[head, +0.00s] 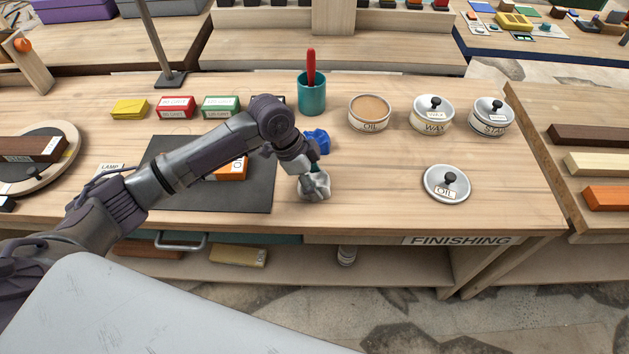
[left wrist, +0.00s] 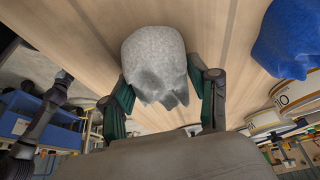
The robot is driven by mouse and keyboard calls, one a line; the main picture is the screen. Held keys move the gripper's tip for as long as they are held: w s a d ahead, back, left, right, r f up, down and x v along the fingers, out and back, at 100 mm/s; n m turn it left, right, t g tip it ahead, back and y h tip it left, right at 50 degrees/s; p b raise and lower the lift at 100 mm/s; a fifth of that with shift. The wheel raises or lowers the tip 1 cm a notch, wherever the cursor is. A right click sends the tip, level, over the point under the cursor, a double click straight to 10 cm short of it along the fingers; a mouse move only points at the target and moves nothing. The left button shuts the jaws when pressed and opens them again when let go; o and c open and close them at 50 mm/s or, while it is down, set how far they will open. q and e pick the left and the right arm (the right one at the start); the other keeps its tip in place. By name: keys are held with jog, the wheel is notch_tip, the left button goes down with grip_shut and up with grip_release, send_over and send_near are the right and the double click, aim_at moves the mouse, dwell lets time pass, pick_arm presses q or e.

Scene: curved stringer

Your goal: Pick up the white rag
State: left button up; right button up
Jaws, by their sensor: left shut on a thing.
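The white rag (head: 315,187) is a crumpled pale cloth at the middle of the finishing bench. In the left wrist view the rag (left wrist: 155,62) sits between the two green fingers of my left gripper (left wrist: 164,95). In the head view my left gripper (head: 314,172) comes down over the rag from above and is shut on it. I cannot tell whether the rag still touches the bench top. My right gripper is in neither view.
A blue rag (head: 319,141) lies just behind the white rag. An open oil tin (head: 369,112), its lid (head: 447,184), two lidded tins and a teal cup (head: 312,96) stand around. A dark mat (head: 250,193) lies under my left arm. Bare bench lies right of the white rag.

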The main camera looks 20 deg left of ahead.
aim_at(320, 176)
pick_arm(q)
jog(key=shift+r, duration=0.1)
notch_tip(320, 176, up, 4)
jog(key=shift+r, duration=0.15)
jog(key=s+d+r, duration=0.5)
jog(key=d+r, duration=0.1)
jog(key=d, duration=0.4)
jog(key=shift+s+r+b, duration=0.25)
jog(key=shift+s+b, duration=0.15)
